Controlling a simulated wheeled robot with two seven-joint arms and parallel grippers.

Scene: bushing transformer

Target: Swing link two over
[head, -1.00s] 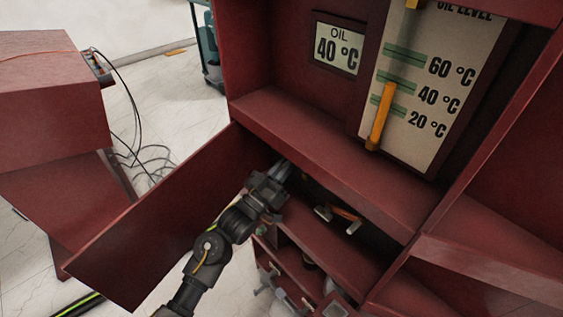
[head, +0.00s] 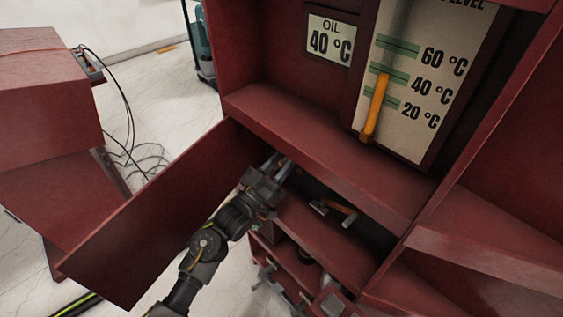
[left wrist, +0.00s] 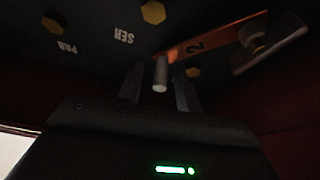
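In the left wrist view, link two (left wrist: 197,46) is an orange bar marked "2", seen upside down in dim light. A grey round peg (left wrist: 160,75) shows by its left end, and a pale plate with a round knob (left wrist: 268,42) lies by its right end. My left gripper (left wrist: 160,90) is open, with one finger on each side of the peg and a gap visible on both sides. In the head view my left gripper (head: 277,168) reaches into the dark compartment under the oil gauges. My right gripper is not in view.
Yellow hex bolts (left wrist: 153,12) sit near the labels "SER" and "PAR". An orange and grey piece (head: 338,209) shows in the compartment. The open red door (head: 150,215) stands left of my arm. The lower red shelf (head: 310,238) is close below.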

